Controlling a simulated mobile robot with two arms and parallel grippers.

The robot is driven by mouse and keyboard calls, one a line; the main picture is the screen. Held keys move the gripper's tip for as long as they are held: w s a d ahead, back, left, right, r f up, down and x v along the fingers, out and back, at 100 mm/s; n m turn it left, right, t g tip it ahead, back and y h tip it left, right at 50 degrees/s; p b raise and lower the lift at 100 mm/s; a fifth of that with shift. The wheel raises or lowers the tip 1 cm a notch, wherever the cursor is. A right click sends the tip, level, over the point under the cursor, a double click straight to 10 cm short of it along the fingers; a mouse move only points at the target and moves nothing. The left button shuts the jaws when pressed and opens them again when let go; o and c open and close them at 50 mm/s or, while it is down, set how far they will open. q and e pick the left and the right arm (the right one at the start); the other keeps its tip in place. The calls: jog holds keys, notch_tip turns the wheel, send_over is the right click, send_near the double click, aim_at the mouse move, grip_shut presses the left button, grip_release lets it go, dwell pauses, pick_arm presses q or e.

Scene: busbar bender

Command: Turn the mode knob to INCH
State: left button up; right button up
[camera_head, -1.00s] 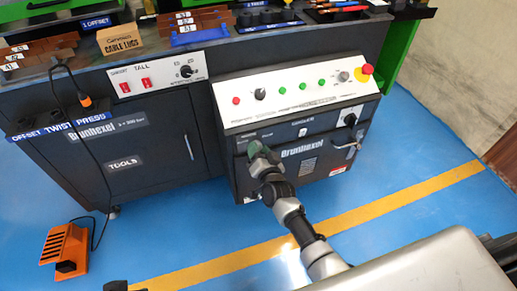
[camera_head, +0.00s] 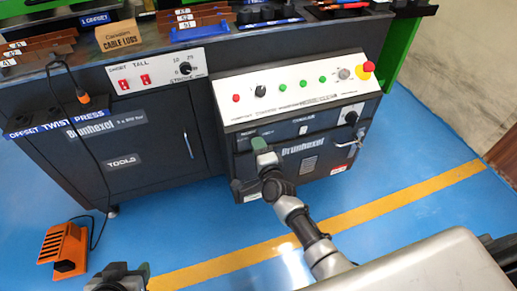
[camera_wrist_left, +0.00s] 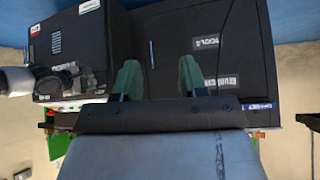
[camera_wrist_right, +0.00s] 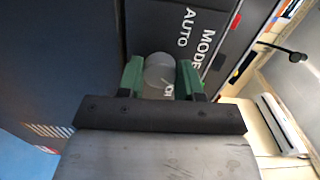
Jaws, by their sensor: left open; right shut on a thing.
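The mode knob (camera_wrist_right: 158,72) is a grey round knob in the right wrist view. It sits between the green fingers of my right gripper (camera_wrist_right: 160,80), which is shut on it. White lettering "MODE" and "AUTO" (camera_wrist_right: 190,32) is printed beside it, and another label is partly covered. I cannot tell where the knob points. In the head view my right gripper (camera_head: 262,148) is at the upper left of the lower cabinet front and hides the knob. My left gripper (camera_head: 128,274) is low at the left, away from the machine. In the left wrist view its fingers (camera_wrist_left: 159,80) are apart and empty.
The sloped control panel (camera_head: 290,88) with coloured buttons and a yellow-red stop button (camera_head: 366,70) is above my right gripper. Another black knob (camera_head: 351,118) is to the right. An orange foot pedal (camera_head: 65,248) stands on the blue floor at the left.

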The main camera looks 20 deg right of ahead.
pick_arm(q)
jog(key=shift+w+d+r+t, duration=0.3)
jog(key=shift+w+r+t, duration=0.1)
jog(key=shift+w+t, duration=0.3)
pick_arm(e)
jog(key=shift+m, duration=0.9)
pick_arm(q)
jog(key=shift+w, duration=0.1)
pick_arm(e)
jog(key=o, duration=0.9)
pick_arm(q)
jog(key=shift+r, duration=0.15)
